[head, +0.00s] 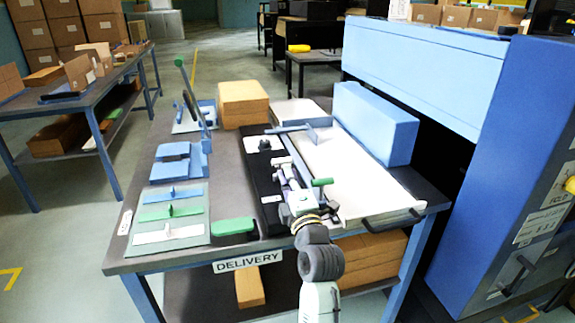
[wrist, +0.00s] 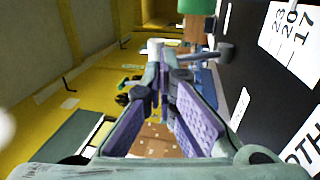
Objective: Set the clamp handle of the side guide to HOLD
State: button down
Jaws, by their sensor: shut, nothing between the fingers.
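The side guide appears to be the blue bar (head: 290,128) with an upright plate, across the far end of the white board on the delivery table. A green grip (head: 321,182) shows just right of my gripper and may belong to the clamp handle; I cannot tell its setting. My gripper (head: 282,162) is over the dark strip of the table, pointing away from the head camera. In the wrist view my gripper (wrist: 156,48) has its purple-padded fingers together at the tips, with nothing held. A grey knobbed lever (wrist: 222,52) and a green block (wrist: 196,6) show beyond the tips.
The white board (head: 360,180) has a black front handle (head: 393,219). A green-handled lever (head: 190,90), blue block (head: 172,164) and flat tools (head: 170,211) are on the left. A large blue machine (head: 510,160) bounds the right.

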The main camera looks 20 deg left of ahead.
jog(key=shift+w+a+r, duration=0.15)
jog(key=shift+w+a, duration=0.2)
jog(key=shift+w, duration=0.2)
jog(key=shift+w, duration=0.1)
jog(key=shift+w+r, duration=0.15)
jog(key=shift+r, duration=0.05)
jog(key=shift+a+r+g+p, duration=0.1)
jog(key=shift+r+g+p, duration=0.05)
jog(key=shift+g+p, duration=0.2)
